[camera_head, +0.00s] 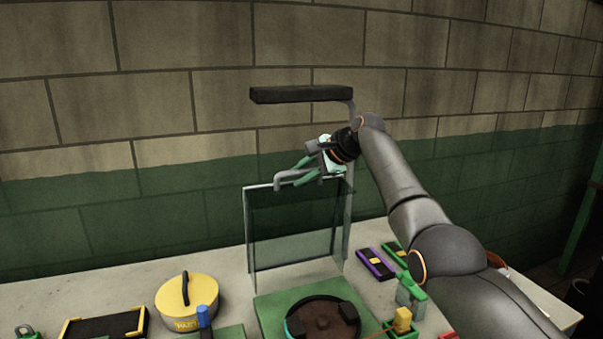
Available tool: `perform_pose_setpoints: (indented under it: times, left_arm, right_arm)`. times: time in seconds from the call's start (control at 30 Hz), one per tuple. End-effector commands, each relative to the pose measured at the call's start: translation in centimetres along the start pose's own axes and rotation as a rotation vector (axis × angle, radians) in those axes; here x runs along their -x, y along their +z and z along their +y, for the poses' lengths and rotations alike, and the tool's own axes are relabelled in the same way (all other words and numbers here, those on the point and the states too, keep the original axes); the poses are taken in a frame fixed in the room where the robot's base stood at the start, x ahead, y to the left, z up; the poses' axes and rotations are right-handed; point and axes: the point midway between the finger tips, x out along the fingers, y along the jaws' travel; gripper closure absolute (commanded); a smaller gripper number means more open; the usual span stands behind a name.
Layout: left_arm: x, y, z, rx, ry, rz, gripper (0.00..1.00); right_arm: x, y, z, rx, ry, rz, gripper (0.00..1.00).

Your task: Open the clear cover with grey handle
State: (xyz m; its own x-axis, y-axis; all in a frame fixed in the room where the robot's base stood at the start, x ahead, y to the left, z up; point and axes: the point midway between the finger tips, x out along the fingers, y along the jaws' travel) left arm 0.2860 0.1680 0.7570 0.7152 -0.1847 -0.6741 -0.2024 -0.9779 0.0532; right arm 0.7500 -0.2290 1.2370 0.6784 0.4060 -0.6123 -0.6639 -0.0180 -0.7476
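The clear cover (292,232) stands upright behind a green base on the table, as a see-through panel with a grey frame. Its grey handle (287,178) sticks out at the top edge. My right gripper (300,173) comes in from the right, with its green fingers at the handle. The fingers lie on either side of the handle's bar, but whether they press on it is too small to tell. My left gripper is not in view.
The green base (268,304) carries a dark round part (322,322). A yellow round container (187,300) and a black-and-yellow tray (105,325) stand to the left. A purple-edged box (375,264) lies to the right. A black bar (302,94) hangs above the cover, before the wall.

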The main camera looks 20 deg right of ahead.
Motion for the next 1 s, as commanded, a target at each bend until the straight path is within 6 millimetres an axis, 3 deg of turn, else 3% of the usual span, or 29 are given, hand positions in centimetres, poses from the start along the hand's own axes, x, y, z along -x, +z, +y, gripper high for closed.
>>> perform_pose_setpoints:
  times: [0.13, 0.57, 0.73, 1.0]
  left_arm:
    - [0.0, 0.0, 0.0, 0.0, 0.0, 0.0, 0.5]
    - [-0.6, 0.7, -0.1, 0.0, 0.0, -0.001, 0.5]
    - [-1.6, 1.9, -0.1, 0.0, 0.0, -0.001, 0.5]
    - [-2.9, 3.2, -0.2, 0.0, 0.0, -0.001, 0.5]
  right_arm:
    - [0.0, -0.1, 0.1, 0.001, 0.002, 0.001, 0.53]
    - [0.6, -0.1, 0.1, 0.002, -0.002, 0.001, 0.53]
    - [2.5, -0.2, 0.3, 0.005, -0.007, 0.002, 0.53]
    - [8.7, -0.1, 0.0, 0.005, -0.01, 0.002, 0.53]
